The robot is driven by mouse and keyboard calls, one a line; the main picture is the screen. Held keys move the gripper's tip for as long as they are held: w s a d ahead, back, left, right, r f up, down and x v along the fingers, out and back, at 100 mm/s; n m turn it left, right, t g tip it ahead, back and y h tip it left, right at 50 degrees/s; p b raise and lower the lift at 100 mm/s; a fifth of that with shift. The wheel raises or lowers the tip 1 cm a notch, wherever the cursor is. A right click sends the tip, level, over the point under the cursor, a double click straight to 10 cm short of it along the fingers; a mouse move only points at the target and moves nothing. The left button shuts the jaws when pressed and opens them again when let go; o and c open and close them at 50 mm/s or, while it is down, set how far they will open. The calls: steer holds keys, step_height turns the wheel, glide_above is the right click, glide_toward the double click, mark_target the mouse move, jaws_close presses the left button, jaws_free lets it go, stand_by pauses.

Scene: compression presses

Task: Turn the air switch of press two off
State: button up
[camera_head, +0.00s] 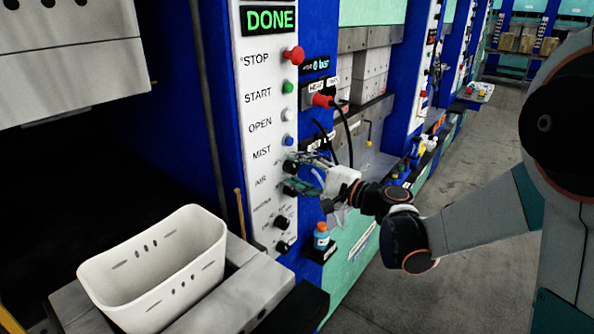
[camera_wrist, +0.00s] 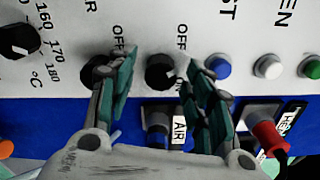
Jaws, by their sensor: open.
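The control panel (camera_head: 262,120) of the near press carries a column of buttons with the label AIR below MIST. In the wrist view a black rotary switch (camera_wrist: 159,73), beside the blue button and with OFF printed by it, is most likely the air switch. Its own name label is not in view. My gripper (camera_wrist: 160,75) is open, with one finger on each side of this switch; contact cannot be told. In the head view my gripper (camera_head: 298,173) is at the panel beside the AIR label and hides much of the switch.
Another black knob (camera_wrist: 90,72) is partly behind the left finger. The blue button (camera_wrist: 218,68) is close to the right finger. A red plug (camera_wrist: 270,138) sits on the blue side face. A white bin (camera_head: 160,265) stands in front of the press. Open floor (camera_head: 470,250) lies to the right.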

steer(key=v, duration=1.1)
steer(key=shift+s, duration=0.2)
